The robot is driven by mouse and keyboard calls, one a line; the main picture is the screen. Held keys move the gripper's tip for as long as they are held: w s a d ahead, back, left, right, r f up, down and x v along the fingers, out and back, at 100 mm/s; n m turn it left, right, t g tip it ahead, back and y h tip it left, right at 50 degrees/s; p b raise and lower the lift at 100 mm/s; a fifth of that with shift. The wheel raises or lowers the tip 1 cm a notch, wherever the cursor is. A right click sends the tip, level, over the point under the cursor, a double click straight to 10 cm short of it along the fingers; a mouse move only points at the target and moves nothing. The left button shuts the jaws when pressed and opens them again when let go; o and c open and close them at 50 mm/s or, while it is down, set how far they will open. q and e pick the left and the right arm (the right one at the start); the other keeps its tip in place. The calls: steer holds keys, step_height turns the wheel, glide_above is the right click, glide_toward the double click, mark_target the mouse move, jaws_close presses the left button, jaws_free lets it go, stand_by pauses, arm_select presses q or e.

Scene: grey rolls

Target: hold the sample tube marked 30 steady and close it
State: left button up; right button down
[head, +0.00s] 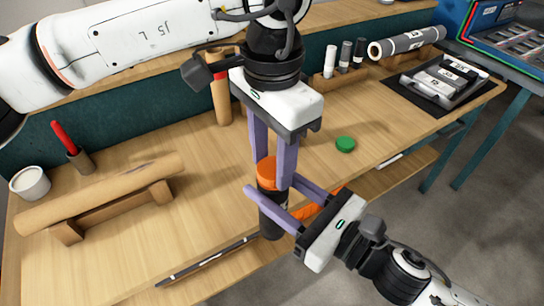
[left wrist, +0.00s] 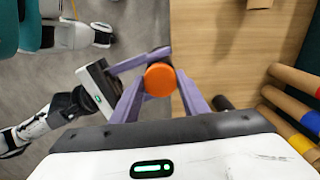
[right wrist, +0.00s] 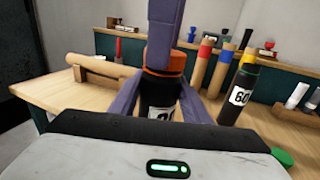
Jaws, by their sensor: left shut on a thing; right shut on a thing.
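The sample tube (head: 271,218) is dark and upright at the table's front edge. Its white label (right wrist: 163,112) shows in the right wrist view, but the number is partly hidden. The orange cap (head: 266,172) sits at the tube's top; it shows from above in the left wrist view (left wrist: 160,80). My left gripper (head: 273,178) points down from above and is shut on the cap. My right gripper (head: 284,207) comes from the front right and is shut on the tube's body below the cap. Whether the cap is fully seated cannot be told.
A loose green cap (head: 345,144) lies on the table to the right. A tube marked 60 (right wrist: 238,97) stands behind in the right wrist view. A brown roll (head: 100,194) lies on a wooden stand at the left. A black tray (head: 408,94) holds grey rolls at the right.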

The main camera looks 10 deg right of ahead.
arm_select(q)
steer(key=o, duration=1)
steer(key=shift+r, duration=2.3)
steer(key=shift+c, duration=0.4)
